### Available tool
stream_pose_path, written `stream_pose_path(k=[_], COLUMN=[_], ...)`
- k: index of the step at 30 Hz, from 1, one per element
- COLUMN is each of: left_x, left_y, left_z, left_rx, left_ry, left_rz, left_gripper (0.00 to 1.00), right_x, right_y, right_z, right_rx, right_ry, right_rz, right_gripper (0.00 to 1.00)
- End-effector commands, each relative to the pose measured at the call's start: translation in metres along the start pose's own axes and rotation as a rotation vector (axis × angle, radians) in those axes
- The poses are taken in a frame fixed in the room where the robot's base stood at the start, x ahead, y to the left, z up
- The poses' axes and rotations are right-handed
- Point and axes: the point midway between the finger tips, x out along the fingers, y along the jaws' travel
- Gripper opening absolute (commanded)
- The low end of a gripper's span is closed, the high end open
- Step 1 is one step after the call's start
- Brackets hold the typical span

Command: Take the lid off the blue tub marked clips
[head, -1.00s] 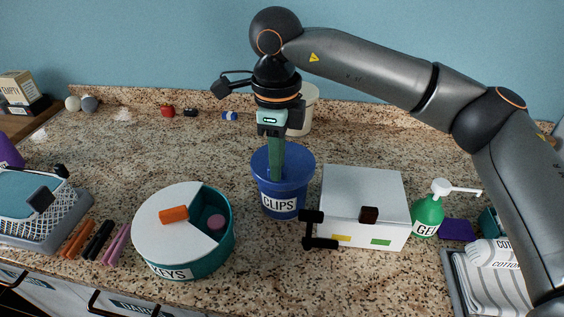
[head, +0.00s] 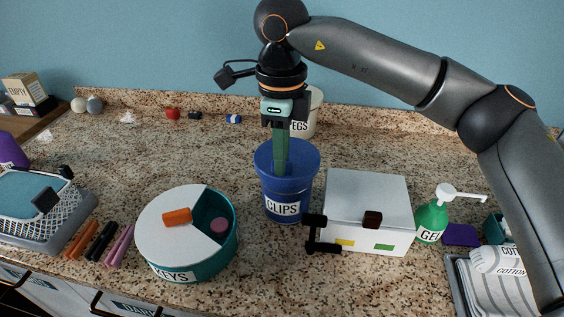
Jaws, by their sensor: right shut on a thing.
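The blue tub marked CLIPS (head: 285,209) stands upright on the counter near the middle. Its blue lid (head: 303,158) is over the tub's top and looks slightly raised; I cannot make out a clear gap between them. My right gripper (head: 281,172) points straight down from above and is shut on the lid near its middle. The fingers hide the part they grip. My left gripper is not in view.
A round KEYS container (head: 165,240) is front left. A pale PEGS tub (head: 306,125) stands behind the gripper.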

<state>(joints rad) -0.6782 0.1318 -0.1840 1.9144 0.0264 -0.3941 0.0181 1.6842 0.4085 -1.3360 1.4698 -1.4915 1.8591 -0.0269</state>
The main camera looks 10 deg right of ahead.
Motion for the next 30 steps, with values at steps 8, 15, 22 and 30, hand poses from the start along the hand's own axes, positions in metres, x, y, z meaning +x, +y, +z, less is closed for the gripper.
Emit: stream_pose_path(k=[8,15,22,30], left_x=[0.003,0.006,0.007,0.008], left_y=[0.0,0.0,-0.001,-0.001], left_z=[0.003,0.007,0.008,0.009], left_rx=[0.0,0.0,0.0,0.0], left_ry=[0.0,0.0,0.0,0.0], left_rz=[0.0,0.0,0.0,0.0], left_gripper=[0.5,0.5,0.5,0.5], right_x=[-0.054,-0.087,-0.103,-0.109], right_y=[0.035,0.084,0.117,0.129], right_z=[0.016,0.036,0.05,0.054], right_rx=[-0.008,-0.007,-0.004,0.0], right_ry=[-0.003,-0.001,0.0,-0.001], right_rz=[-0.005,-0.004,-0.002,0.0], right_gripper=[0.0,0.0,0.0,0.0])
